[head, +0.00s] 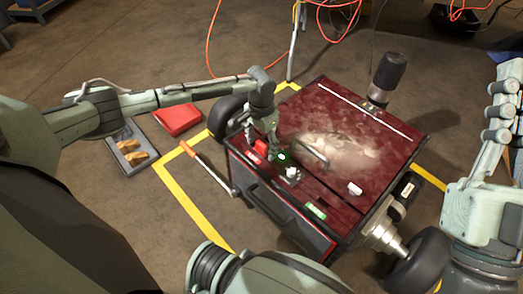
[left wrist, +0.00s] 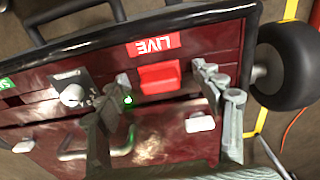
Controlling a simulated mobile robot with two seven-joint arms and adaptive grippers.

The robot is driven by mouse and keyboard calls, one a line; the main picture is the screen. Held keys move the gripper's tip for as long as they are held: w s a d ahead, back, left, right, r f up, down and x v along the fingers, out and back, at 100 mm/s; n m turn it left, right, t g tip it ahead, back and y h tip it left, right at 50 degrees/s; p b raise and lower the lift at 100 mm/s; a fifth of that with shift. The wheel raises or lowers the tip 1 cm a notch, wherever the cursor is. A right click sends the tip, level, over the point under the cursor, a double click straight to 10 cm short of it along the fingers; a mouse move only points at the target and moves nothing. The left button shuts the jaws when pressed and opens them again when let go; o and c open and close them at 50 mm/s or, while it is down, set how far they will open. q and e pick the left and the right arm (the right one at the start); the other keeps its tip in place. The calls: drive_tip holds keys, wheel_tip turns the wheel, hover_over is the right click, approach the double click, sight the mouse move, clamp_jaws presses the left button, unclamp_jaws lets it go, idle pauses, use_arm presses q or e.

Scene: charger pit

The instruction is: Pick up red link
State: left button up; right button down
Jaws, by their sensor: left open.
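The red link (left wrist: 159,77) is a small red block on the front edge of the dark red machine's top (head: 352,115), just beside a red LIVE label (left wrist: 153,46). It also shows in the head view (head: 261,146), partly beside my gripper. My left gripper (left wrist: 158,82) is open, with one finger on each side of the link in the wrist view. In the head view the left gripper (head: 263,138) points down over the machine's front edge. I cannot tell whether the fingers touch the link. My right gripper is not in view.
A green light (left wrist: 127,100), a white knob (left wrist: 72,96) and a bent metal handle (head: 311,151) are close to the left fingers. A black cylinder (head: 388,72) stands at the back corner. A grey tray (head: 133,152) and red case (head: 178,119) lie on the floor at left.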

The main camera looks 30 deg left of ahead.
use_arm(q)
drive_tip(key=c, duration=1.2)
drive_tip(key=shift+r, duration=0.15)
drive_tip(key=shift+c, duration=0.2)
